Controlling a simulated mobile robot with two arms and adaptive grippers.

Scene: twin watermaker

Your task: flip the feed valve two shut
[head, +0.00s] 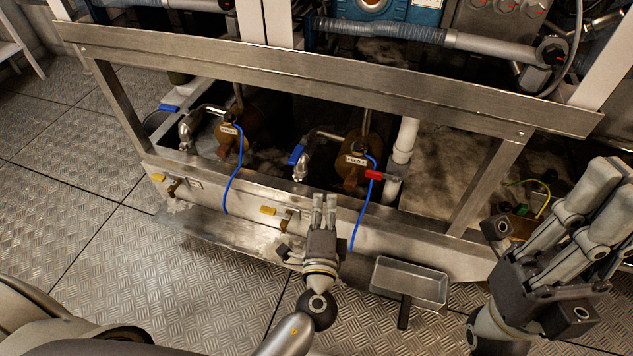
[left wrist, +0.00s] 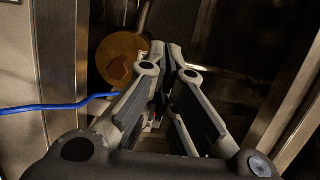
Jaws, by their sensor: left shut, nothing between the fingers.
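A brown body with a tag reading FEED-2 (head: 357,160) sits in the frame's lower bay. A blue lever (head: 296,155) is on the bent metal pipe to its left, and a red lever (head: 374,174) is to its right by a white pipe. My left gripper (head: 324,197) is shut and empty, fingers pointing toward the bay, in front of and below these levers and apart from them. In the left wrist view its fingertips (left wrist: 166,47) are together beside a round brown body (left wrist: 122,58). No lever is clear there. My right gripper (head: 605,190) is at the right edge; its finger gap is unclear.
A tag on another brown body (head: 229,128) and a blue lever (head: 170,107) are further left. A metal tray (head: 408,283) lies right of my left gripper. A steel beam (head: 320,75) crosses above.

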